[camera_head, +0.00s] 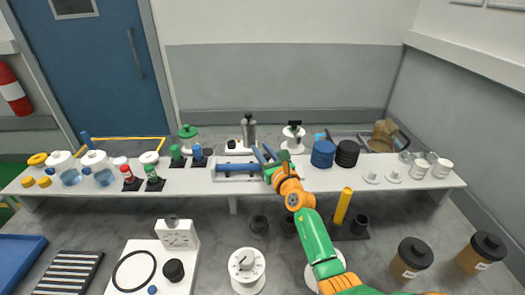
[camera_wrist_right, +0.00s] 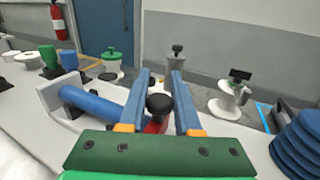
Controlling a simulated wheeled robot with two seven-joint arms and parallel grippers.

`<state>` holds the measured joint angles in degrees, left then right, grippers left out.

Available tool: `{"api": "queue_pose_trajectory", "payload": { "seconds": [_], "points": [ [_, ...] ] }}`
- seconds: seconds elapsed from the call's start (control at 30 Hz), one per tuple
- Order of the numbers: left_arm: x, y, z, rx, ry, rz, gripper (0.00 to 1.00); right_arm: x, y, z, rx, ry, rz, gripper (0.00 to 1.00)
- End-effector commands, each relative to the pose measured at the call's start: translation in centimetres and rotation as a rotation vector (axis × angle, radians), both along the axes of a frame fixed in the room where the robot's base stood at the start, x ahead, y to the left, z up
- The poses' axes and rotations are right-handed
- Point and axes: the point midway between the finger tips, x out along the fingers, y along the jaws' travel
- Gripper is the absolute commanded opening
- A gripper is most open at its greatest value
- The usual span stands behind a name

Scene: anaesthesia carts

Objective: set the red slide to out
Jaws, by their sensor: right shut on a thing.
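The red slide (camera_wrist_right: 155,127) shows in the right wrist view as a small red body under a round black knob (camera_wrist_right: 159,106). It sits at the right end of the visible blue rod (camera_wrist_right: 100,106), which lies in a white bracket (camera_wrist_right: 62,92). My right gripper (camera_wrist_right: 160,78) has its two blue fingers on either side of the knob and is shut on it. In the head view my right gripper (camera_head: 265,155) is at the right end of the blue rod (camera_head: 238,168) and hides the slide. My left gripper is not in view.
Dark blue discs (camera_head: 322,154) and black discs (camera_head: 347,153) stand right of my gripper on the white bench (camera_head: 205,182). A white spool-like stand (camera_head: 293,138) is behind it.

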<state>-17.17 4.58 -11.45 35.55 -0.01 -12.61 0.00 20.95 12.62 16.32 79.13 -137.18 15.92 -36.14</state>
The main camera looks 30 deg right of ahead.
Motion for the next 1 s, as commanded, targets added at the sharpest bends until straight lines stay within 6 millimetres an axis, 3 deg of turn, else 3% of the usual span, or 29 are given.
{"api": "queue_pose_trajectory", "payload": {
  "seconds": [0.27, 0.6, 0.93, 0.97, 1.0],
  "points": [
    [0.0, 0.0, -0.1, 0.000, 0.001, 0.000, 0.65, -0.2, -0.4, -0.1, -0.001, 0.001, -0.001, 0.00],
    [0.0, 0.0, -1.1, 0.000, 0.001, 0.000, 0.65, -3.2, -5.2, -0.2, -0.002, 0.001, -0.002, 0.00],
    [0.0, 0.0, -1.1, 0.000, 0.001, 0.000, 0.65, -3.4, -5.5, 0.0, -0.001, 0.001, -0.002, 0.00],
    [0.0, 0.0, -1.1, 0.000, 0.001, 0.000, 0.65, -3.4, -5.5, 0.0, -0.001, 0.001, -0.002, 0.37],
    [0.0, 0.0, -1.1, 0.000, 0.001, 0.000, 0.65, -3.4, -5.5, 0.0, -0.001, 0.001, -0.002, 0.48]
  ]
}}
